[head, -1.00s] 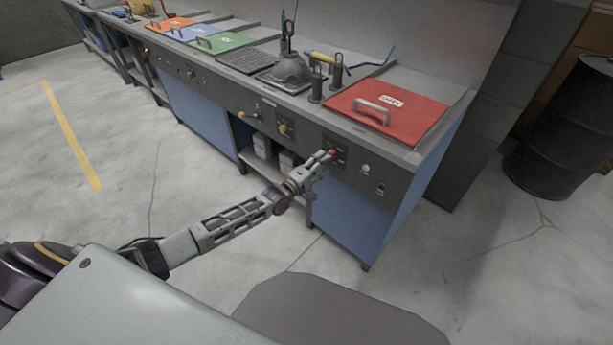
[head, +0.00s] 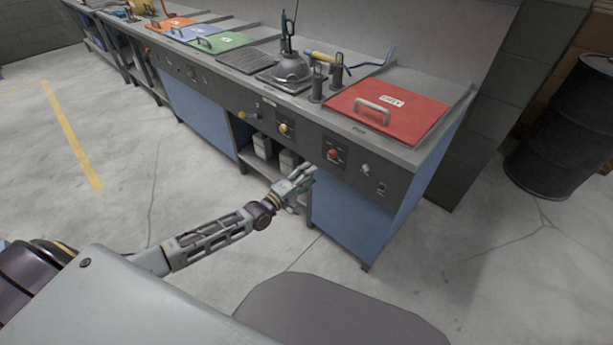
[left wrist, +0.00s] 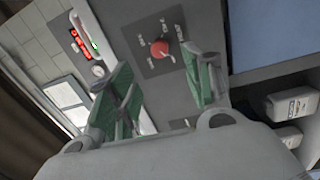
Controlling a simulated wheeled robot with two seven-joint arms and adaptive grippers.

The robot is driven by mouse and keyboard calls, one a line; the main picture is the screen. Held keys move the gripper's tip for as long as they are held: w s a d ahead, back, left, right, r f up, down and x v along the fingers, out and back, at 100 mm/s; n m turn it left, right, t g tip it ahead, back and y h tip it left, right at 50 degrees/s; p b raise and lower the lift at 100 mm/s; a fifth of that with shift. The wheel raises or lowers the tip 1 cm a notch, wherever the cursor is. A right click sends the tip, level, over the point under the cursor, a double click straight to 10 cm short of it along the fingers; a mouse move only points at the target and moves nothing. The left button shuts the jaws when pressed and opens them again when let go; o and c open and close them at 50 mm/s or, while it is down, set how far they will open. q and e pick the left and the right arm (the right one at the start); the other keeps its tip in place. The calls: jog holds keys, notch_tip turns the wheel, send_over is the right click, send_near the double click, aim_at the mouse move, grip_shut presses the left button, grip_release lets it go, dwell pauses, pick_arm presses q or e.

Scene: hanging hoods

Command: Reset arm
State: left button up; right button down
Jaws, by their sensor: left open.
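My left arm comes in from the left in the head view. Its gripper (head: 308,178) is in front of the workbench, a little below and left of the red knob (head: 333,154) on the front panel. In the left wrist view the gripper's green-padded fingers (left wrist: 165,90) are spread apart with nothing between them. The red knob (left wrist: 159,49) shows beyond the fingers on its dark plate, apart from them. My right gripper is not in view.
The workbench front panel (head: 365,155) carries more knobs. A red lid (head: 400,115) with a handle lies on top. White containers (head: 263,146) stand on an open shelf below. A black barrel (head: 560,130) stands at the right. The floor (head: 120,190) in front is clear.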

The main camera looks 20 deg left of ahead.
pick_arm(q)
jog(key=shift+s+a, duration=0.1)
jog(key=shift+s, duration=0.05)
dwell(0.5)
